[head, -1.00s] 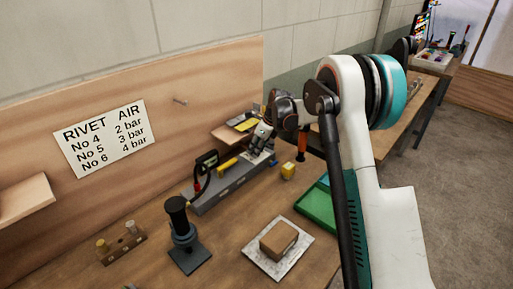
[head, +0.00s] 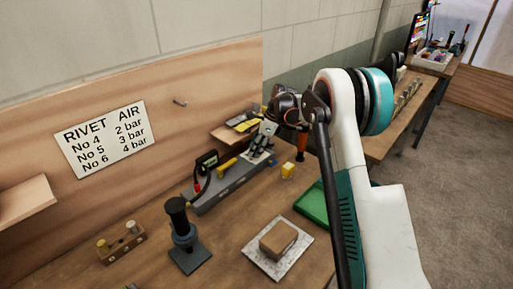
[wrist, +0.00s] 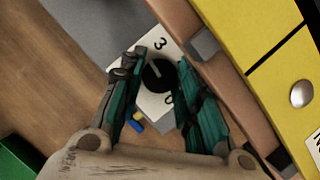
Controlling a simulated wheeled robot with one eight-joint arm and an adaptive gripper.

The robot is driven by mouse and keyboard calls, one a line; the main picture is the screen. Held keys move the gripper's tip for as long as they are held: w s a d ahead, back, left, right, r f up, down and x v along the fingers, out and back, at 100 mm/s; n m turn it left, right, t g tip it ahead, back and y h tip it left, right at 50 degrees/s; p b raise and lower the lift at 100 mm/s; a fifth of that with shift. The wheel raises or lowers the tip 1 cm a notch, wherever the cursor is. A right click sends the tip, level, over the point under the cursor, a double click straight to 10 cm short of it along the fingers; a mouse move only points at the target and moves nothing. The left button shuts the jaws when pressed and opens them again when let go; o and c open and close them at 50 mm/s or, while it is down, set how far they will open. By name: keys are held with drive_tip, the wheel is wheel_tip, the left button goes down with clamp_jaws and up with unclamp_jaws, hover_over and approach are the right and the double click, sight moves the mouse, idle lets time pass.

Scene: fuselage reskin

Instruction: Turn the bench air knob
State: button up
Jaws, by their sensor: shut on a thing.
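The air knob (wrist: 157,75) is a round black knob with a white pointer line. It sits on a white dial plate (wrist: 150,106) marked with numbers, a "3" being readable above it. My gripper (wrist: 162,64) is shut on the knob in the wrist view, with a teal and black finger on either side. In the head view my gripper (head: 264,138) points down at the right end of a grey bench unit (head: 228,188), and it hides the knob there.
A yellow panel (wrist: 262,40) lies close beside the dial in the wrist view. A sign (head: 108,138) lists rivet numbers and air pressures. A yellow block (head: 288,170), a green tray (head: 312,206), a brown block (head: 278,239) on a plate and a black stand (head: 182,235) are on the bench.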

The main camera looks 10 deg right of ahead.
drive_tip(key=o, duration=1.1)
drive_tip(key=shift+c, duration=0.2)
